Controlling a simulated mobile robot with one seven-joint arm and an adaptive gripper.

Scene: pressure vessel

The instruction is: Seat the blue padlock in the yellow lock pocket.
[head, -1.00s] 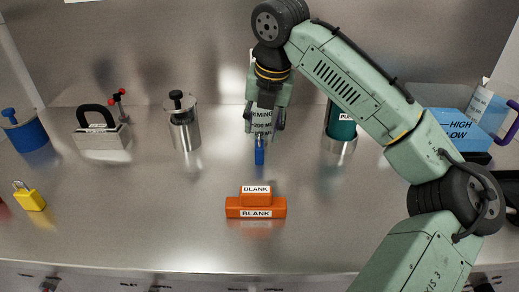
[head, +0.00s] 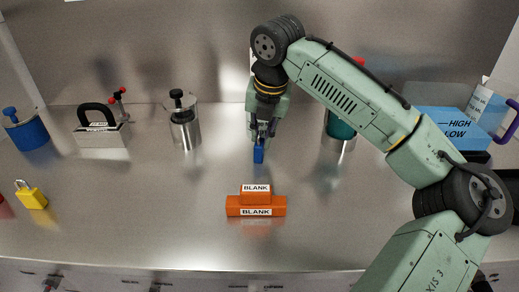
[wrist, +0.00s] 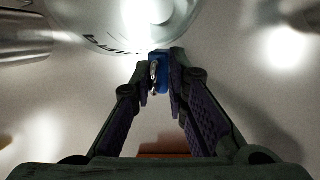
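The blue padlock (head: 258,155) is at the middle of the steel surface in the head view. My gripper (head: 262,134) points down over it, with its fingers close together at the padlock's upper part. In the wrist view the blue body (wrist: 162,60) and grey shackle lie between the fingertips (wrist: 160,85), with little gap on either side, so the gripper looks shut on it. Whether the padlock's bottom touches the surface is unclear. I cannot make out a yellow lock pocket in either view.
A yellow padlock (head: 31,196) lies at the left. Orange BLANK blocks (head: 256,211) are in front of my gripper. A steel canister (head: 185,128), a black-handled block (head: 101,135) and a teal-topped cup (head: 340,130) stand around; a blue HIGH/LOW box (head: 450,128) is at right.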

